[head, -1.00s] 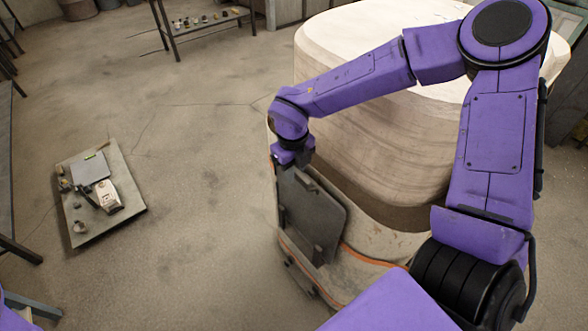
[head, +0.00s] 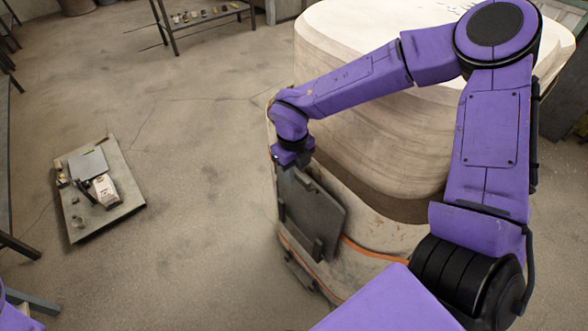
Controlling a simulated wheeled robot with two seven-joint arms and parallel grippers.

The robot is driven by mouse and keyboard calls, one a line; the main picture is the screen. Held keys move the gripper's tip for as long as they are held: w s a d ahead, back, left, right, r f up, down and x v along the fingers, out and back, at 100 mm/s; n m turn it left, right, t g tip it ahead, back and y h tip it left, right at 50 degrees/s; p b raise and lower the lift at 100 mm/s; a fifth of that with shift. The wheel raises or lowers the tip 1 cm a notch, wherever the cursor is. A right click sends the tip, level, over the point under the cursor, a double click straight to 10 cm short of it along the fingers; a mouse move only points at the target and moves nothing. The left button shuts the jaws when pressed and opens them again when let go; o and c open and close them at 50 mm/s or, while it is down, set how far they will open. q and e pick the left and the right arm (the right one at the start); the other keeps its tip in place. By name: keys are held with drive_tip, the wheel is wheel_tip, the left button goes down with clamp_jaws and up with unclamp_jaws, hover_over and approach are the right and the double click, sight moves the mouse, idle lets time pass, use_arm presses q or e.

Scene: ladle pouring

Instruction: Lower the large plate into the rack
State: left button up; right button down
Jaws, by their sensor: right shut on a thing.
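The large plate (head: 325,213) is a dark grey flat square with rounded corners. It stands steeply upright against the side of the big pale vessel (head: 385,250). My right gripper (head: 292,165) is at the plate's upper left edge and shut on it; the fingertips are mostly hidden behind the wrist. Dark upright pieces, which look like the rack (head: 318,250), show at the plate's lower edge and left side. I cannot tell whether the plate is seated between them. My left gripper is not in view.
The pale vessel has an orange stripe and fills the centre right. A board (head: 126,205) with a grey plate, a white box and small items lies on the floor at the left. A shelf table (head: 200,20) stands at the back. The floor between is clear.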

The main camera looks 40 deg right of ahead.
drive_tip(key=shift+a+f, duration=0.25)
drive_tip(key=shift+a, duration=0.05)
idle(0.4)
drive_tip(key=c, duration=1)
unclamp_jaws()
drive_tip(key=shift+o, duration=0.4)
drive_tip(key=shift+s, duration=0.1)
drive_tip(key=shift+f, duration=0.1)
wheel_tip(320, 180, up, 11)
drive_tip(key=b, duration=0.1)
drive_tip(key=shift+a+f, duration=0.15)
